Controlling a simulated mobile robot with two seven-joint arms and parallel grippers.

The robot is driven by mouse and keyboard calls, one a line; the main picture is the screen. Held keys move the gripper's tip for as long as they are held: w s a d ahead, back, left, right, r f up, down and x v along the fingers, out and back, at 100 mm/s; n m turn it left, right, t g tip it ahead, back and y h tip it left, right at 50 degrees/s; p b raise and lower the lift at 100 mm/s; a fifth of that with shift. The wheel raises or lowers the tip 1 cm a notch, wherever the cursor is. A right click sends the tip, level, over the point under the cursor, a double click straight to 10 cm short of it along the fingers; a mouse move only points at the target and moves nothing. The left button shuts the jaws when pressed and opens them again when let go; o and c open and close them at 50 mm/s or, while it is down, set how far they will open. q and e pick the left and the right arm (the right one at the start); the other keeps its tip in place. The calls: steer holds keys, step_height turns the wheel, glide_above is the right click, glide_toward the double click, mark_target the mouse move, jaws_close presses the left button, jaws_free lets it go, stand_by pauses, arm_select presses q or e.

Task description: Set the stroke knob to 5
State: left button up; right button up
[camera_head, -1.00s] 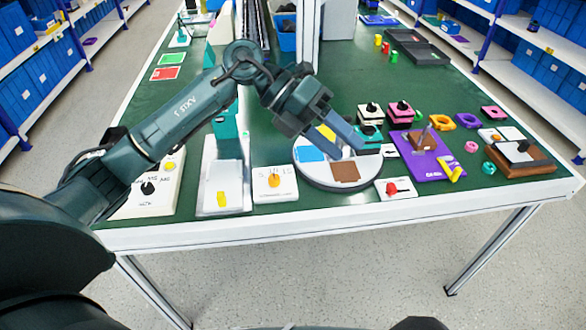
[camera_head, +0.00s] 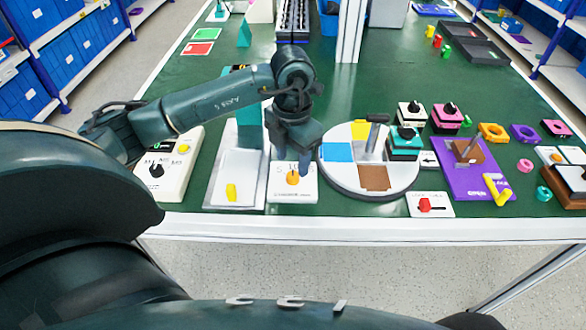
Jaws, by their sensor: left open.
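An orange knob (camera_head: 293,179) sits on a white plate (camera_head: 308,196) near the front edge of the table. Printed marks surround the knob, including what looks like a 5 at the upper left; the small label below is too small to read. My left gripper (camera_head: 291,164) points down right over this plate, its fingers open and apart, just behind and above the knob. The fingers hide part of the plate's upper markings. Whether they touch the knob I cannot tell. My right gripper is not in view.
A white box (camera_head: 178,186) with a black knob stands at the left. A metal-plated fixture (camera_head: 247,190) with a yellow piece is just left of the orange knob. A round turntable (camera_head: 337,181) is close on the right. A red-knob plate (camera_head: 440,211) lies farther right.

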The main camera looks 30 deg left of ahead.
mark_target(293, 174)
arm_select(q)
steer(key=shift+f, duration=2.1)
steer(key=shift+c, duration=0.3)
steer(key=c, duration=0.9)
